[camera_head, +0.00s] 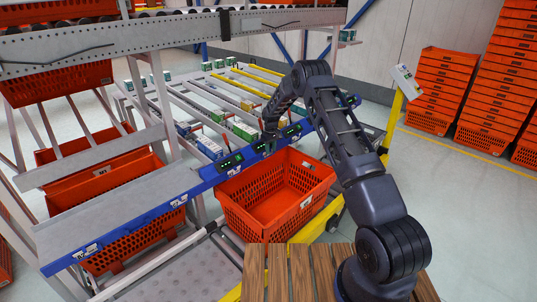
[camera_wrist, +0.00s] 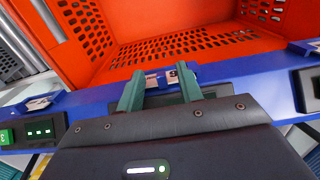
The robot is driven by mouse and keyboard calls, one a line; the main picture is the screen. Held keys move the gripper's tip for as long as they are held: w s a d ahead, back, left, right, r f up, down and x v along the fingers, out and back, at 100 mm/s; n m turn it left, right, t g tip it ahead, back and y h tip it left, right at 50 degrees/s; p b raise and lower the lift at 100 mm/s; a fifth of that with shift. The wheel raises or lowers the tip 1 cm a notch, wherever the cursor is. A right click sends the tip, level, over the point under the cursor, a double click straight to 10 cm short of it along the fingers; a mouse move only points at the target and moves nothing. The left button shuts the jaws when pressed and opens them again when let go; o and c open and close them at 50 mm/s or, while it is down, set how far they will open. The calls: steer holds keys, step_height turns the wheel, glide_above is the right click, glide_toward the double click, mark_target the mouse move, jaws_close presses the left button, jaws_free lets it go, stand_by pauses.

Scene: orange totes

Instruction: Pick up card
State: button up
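My gripper (camera_wrist: 160,75) is low over the blue rail (camera_wrist: 240,70), its two green fingers spread apart. A small white and blue card (camera_wrist: 155,80) with a dark mark shows between the fingertips, at the rail's edge beside the orange tote (camera_wrist: 140,48). I cannot tell whether the fingers touch it. Similar cards sit on the rail at the left (camera_wrist: 40,103) and right (camera_wrist: 316,45) in the wrist view. In the head view my gripper (camera_head: 268,146) is at the rail behind the tote (camera_head: 250,222); the card between the fingers is hidden there.
Dark display units with green lights (camera_head: 230,161) line the rail. The orange tote in front is empty. Sloped racks with small boxes (camera_head: 209,147) lie behind the rail. A metal shelf beam (camera_head: 150,40) crosses the upper left. Stacked orange totes (camera_head: 445,85) stand at the right.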

step_height(320, 180, down, 3)
steer(key=shift+r, duration=0.1)
jaws_close()
steer(key=shift+r, duration=0.15)
steer(key=shift+r, duration=0.6)
step_height(320, 180, up, 2)
steer(key=shift+r, duration=0.1)
steer(key=s+d, duration=1.2)
steer(key=shift+s+d, duration=0.35)
steer(key=shift+s, duration=0.05)
